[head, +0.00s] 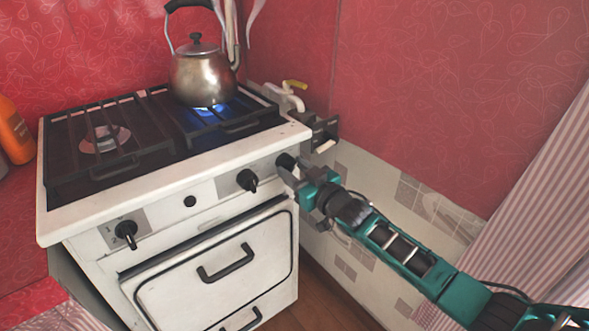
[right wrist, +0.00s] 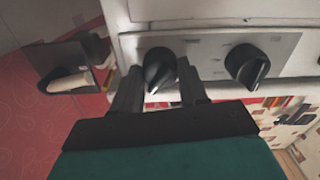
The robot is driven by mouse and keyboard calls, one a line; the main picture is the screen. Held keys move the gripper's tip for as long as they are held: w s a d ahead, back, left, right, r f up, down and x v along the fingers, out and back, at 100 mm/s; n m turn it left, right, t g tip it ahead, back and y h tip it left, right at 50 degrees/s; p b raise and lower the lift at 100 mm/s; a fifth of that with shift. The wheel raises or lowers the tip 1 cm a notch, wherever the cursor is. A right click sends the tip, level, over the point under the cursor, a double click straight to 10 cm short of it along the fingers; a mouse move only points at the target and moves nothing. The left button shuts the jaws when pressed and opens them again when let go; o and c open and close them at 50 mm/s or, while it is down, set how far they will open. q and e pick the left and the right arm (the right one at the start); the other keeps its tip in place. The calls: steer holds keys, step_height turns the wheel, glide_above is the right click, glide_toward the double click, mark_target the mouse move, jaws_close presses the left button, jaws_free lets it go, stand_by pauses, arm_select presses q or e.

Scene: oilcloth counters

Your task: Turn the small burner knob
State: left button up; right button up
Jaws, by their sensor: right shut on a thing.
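The white stove (head: 170,175) has black knobs along its front panel. My right gripper (head: 290,172) is at the rightmost knob (head: 286,160). In the right wrist view, its fingers (right wrist: 162,88) are on either side of this black knob (right wrist: 159,67) and shut on it. The neighbouring knob (head: 247,180) is free, and it also shows in the right wrist view (right wrist: 247,66). Another knob (head: 127,232) is at the panel's left end. I cannot tell from the panel marks which knob belongs to the small burner. My left gripper is not in view.
A metal kettle (head: 203,77) stands on the right grate, with a blue flame (head: 208,112) under it. The left burner (head: 104,139) shows no flame. An orange bottle (head: 14,131) stands at the left.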

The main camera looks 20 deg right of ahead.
steer(key=shift+d+n+p, duration=0.1)
steer(key=shift+n+p, duration=0.45)
steer(key=shift+n, duration=3.15)
steer(key=o, duration=1.1)
steer(key=shift+c, duration=0.2)
steer(key=shift+s, duration=0.1)
steer(key=p+v, duration=0.2)
steer(key=v, duration=1)
steer(key=shift+s, duration=0.3)
